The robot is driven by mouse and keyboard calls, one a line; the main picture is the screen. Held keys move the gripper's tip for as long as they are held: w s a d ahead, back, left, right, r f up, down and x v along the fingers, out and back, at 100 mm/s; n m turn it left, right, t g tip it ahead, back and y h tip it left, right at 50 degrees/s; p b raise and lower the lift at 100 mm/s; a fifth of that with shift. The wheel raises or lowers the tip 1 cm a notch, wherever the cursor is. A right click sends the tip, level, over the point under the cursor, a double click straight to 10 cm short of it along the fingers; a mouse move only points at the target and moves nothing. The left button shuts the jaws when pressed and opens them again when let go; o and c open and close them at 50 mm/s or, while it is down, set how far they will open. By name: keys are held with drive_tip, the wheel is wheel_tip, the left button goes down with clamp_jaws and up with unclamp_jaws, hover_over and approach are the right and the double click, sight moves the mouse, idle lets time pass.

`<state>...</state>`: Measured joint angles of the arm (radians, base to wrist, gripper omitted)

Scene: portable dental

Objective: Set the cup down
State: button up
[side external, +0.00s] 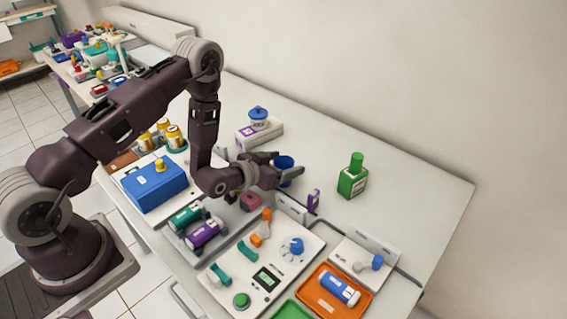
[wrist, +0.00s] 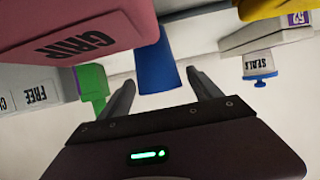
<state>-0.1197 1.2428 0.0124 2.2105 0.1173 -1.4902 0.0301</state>
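The cup (side external: 284,162) is a small plain blue vessel at the end of my gripper (side external: 290,165) in the side view. In the wrist view, which is upside down, the blue cup (wrist: 157,70) lies between and just past the fingertips of my gripper (wrist: 160,77). The fingers are spread, one on each side of the cup, with a narrow gap showing, clearer on the right. The cup looks upright. Its underside is hidden, so I cannot tell whether it touches the table.
A pink block marked GRIP (wrist: 80,25) is close to my gripper. A green bottle (side external: 353,177) and a purple tag (side external: 313,200) stand to the right. Bare white table (side external: 320,150) lies behind the cup.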

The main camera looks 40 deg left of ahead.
drive_tip(key=shift+r, duration=0.15)
drive_tip(key=v, duration=0.7)
wheel_tip(320, 180, up, 11)
drive_tip(key=w+g, duration=0.1)
drive_tip(key=g, duration=0.1)
drive_tip(key=s+d+r+g, duration=0.1)
drive_tip(key=s+r+g, duration=0.1)
drive_tip(key=s+r, duration=0.5)
drive_tip(key=s+d+r+g, duration=0.1)
drive_tip(key=s+r+g, duration=0.1)
drive_tip(key=s, duration=0.9)
drive_tip(key=s+d+r+g, duration=0.1)
drive_tip(key=s+r, duration=0.4)
drive_tip(key=s, duration=0.6)
drive_tip(key=shift+s+d+r+g, duration=0.2)
drive_tip(key=shift+d+r+g, duration=0.15)
drive_tip(key=shift+g, duration=0.15)
